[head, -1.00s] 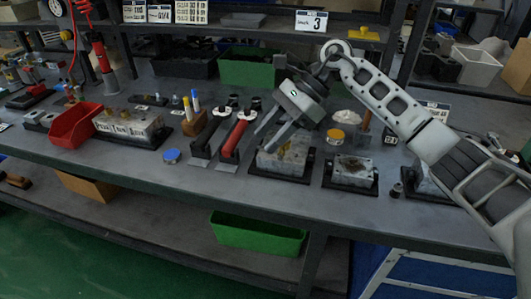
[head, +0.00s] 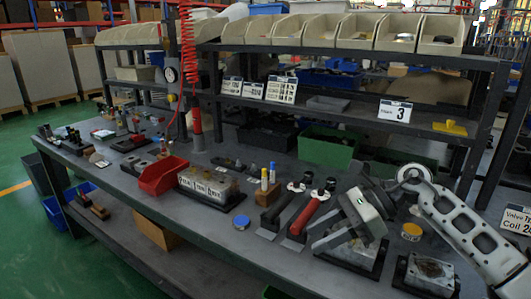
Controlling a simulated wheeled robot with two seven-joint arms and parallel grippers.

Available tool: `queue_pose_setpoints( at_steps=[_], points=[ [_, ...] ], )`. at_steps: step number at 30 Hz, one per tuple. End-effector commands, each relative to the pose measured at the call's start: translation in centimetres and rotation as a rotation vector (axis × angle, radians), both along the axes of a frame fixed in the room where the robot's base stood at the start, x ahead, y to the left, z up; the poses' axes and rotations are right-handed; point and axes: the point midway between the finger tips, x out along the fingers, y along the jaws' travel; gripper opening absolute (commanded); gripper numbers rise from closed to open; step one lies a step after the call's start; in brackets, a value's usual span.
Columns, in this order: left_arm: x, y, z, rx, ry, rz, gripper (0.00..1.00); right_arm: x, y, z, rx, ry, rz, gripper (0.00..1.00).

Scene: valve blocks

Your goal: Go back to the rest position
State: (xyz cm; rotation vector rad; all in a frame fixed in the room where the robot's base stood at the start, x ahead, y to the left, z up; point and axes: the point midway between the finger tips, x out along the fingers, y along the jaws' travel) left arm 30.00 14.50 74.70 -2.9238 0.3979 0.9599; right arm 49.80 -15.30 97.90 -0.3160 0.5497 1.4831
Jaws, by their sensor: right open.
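My right gripper (head: 322,238) hangs over the workbench (head: 200,215) at the right of the head view. It is open, its fingers point down and to the left, and nothing shows between them. It covers much of a valve block in a black tray (head: 349,259). I cannot tell whether it touches the block. A second metal valve block (head: 431,271) sits in a black tray to the right of the gripper. My left gripper is not in view.
A red-handled tool (head: 308,213) lies just left of the gripper. A red bin (head: 162,176), a long valve block (head: 208,186) and a blue lid (head: 241,222) are further left. Green bins (head: 326,150) and the shelf posts stand behind.

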Motion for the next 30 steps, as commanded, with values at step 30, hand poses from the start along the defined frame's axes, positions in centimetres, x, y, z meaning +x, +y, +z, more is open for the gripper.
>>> queue_pose_setpoints(
  at_steps=[30],
  points=[
    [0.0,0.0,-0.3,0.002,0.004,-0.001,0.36,-19.7,0.8,-23.3,-1.320,-1.775,1.270,0.42]
  ],
)
